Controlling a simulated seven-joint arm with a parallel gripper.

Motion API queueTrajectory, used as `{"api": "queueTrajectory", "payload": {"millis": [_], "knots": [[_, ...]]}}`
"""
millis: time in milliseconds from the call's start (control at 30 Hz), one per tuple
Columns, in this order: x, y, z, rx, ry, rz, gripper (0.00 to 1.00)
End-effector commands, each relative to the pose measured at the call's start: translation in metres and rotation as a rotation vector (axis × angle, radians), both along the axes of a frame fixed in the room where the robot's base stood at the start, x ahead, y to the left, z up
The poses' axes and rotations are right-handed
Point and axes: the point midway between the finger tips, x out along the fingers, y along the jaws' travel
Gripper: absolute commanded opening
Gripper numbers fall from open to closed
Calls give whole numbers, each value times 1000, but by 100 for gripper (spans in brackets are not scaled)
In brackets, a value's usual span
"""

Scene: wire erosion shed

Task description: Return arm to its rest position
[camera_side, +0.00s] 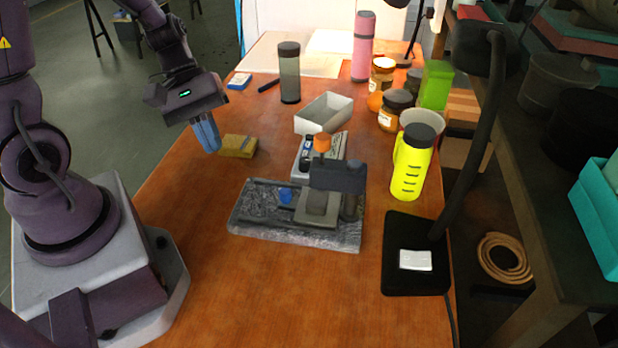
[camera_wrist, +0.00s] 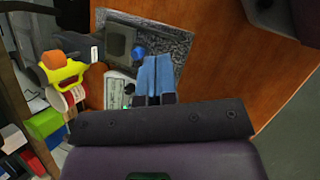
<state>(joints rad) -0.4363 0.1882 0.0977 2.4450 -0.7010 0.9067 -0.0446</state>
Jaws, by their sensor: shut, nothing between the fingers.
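My gripper (camera_side: 206,134) hangs above the left edge of the wooden table (camera_side: 200,220) in the side view, its blue fingers pointing down. The fingers are together and hold nothing. They are near a small yellow-brown block (camera_side: 238,146) and look to be above the tabletop. In the wrist view the blue fingers (camera_wrist: 156,76) show at the centre, closed side by side. My arm is bent, reaching over from its base at the left.
A grey machine on a stone-like slab (camera_side: 262,212) stands mid-table, with a blue piece (camera_side: 285,195) on it. Behind are an open grey box (camera_side: 324,113) and several bottles and jars. A yellow bottle (camera_side: 408,165) and black lamp (camera_side: 415,255) stand right. The front left tabletop is clear.

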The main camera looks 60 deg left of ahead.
Motion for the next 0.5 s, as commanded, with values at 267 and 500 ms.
{"api": "queueTrajectory", "payload": {"millis": [267,500], "knots": [[-16,-8,78,436,-300,-629,0],[-26,-18,138,749,-550,-907,0]]}}
